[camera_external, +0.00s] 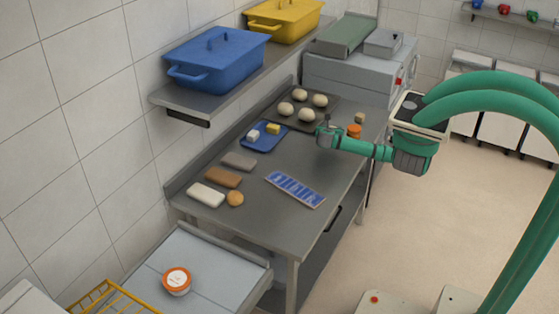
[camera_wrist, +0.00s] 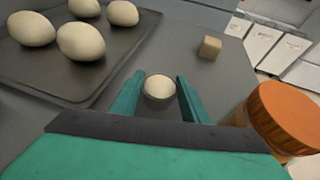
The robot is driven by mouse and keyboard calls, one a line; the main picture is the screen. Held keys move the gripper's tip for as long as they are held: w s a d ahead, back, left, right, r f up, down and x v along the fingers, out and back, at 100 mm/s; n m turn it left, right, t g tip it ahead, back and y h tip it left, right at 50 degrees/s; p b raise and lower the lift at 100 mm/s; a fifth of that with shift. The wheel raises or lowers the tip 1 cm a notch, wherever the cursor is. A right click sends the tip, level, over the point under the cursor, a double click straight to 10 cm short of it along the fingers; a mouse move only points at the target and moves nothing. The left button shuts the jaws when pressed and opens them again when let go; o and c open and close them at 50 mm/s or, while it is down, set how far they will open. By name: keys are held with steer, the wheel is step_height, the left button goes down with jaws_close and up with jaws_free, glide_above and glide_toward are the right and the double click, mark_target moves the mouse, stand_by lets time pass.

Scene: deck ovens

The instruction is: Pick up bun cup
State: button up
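The bun cup (camera_wrist: 160,91), a small dark cup with a pale bun in it, stands upright on the grey counter in the wrist view. My gripper (camera_wrist: 158,88) is open, with one teal finger on each side of the cup. Small gaps seem to show between the cup and the fingers. In the external view my gripper (camera_external: 327,134) reaches in from the right, low over the counter beside the bun tray. The cup cannot be made out clearly there, mostly hidden by the gripper.
A dark tray (camera_wrist: 40,72) of buns lies to the left. An orange-lidded jar (camera_wrist: 285,115) stands close on the right, and a small tan cube (camera_wrist: 210,47) lies beyond. The external view also shows a blue tray (camera_external: 263,137) and a blue-lettered card (camera_external: 295,189).

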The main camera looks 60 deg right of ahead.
steer(key=shift+r, duration=0.1)
steer(key=shift+r, duration=0.6)
steer(key=s+a+r, duration=0.9)
steer(key=s+r, duration=0.1)
steer(key=r, duration=0.1)
steer(key=shift+s+a+r, duration=0.2)
steer(key=shift+a+r, duration=0.05)
steer(key=shift+r, duration=0.05)
